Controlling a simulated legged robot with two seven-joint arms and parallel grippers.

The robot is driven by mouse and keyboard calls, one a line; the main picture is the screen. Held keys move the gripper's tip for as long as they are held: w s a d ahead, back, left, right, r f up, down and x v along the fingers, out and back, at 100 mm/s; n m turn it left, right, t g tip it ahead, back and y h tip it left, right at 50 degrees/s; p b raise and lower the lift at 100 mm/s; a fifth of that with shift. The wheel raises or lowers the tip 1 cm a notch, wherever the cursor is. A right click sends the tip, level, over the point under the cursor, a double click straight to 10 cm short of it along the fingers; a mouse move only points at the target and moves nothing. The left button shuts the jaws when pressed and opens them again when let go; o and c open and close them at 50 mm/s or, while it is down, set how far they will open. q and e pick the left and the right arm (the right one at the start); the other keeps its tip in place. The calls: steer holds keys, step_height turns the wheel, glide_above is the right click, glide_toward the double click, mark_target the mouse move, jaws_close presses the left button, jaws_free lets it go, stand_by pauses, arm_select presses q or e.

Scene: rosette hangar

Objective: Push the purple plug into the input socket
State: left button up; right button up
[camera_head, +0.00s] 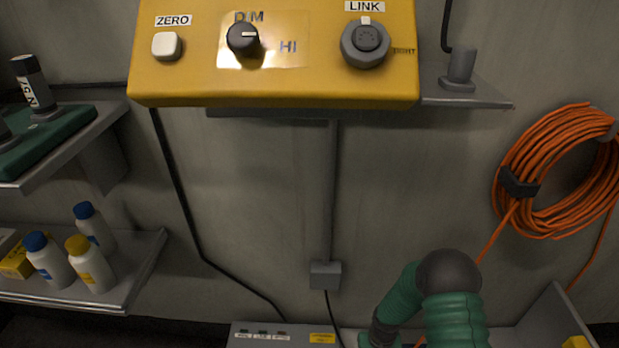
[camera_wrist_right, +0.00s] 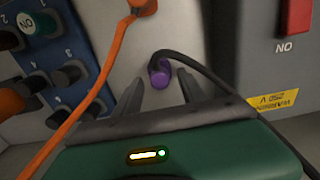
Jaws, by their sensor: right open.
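The purple plug (camera_wrist_right: 160,72) shows in the right wrist view, with a black cable running from it to the right and down past my gripper. My right gripper (camera_wrist_right: 170,80) is open, its two dark fingers pointing toward the plug, which shows between and just beyond the fingertips. I cannot tell whether the fingers reach around it. No label reading input is legible. In the head view only my green right arm shows, at the bottom; its gripper is hidden. My left gripper is out of view.
An orange plug (camera_wrist_right: 140,6) and its orange cable cross left of my right gripper. A grey box with a red switch (camera_wrist_right: 294,18) stands at the right. The head view shows a yellow control box (camera_head: 290,85), bottles on a shelf (camera_head: 130,285) and an orange cable coil (camera_head: 520,150).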

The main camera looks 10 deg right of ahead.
step_height(320, 180, down, 2)
steer(key=shift+f+b, duration=0.25)
steer(key=shift+b, duration=0.15)
steer(key=shift+r+p, duration=0.1)
steer(key=shift+p, duration=0.45)
stand_by(0.7)
steer(key=shift+c, duration=0.5)
jaws_close()
steer(key=shift+r, duration=0.1)
stand_by(1.0)
steer(key=shift+r+p, duration=2.85)
steer(key=shift+r, duration=0.05)
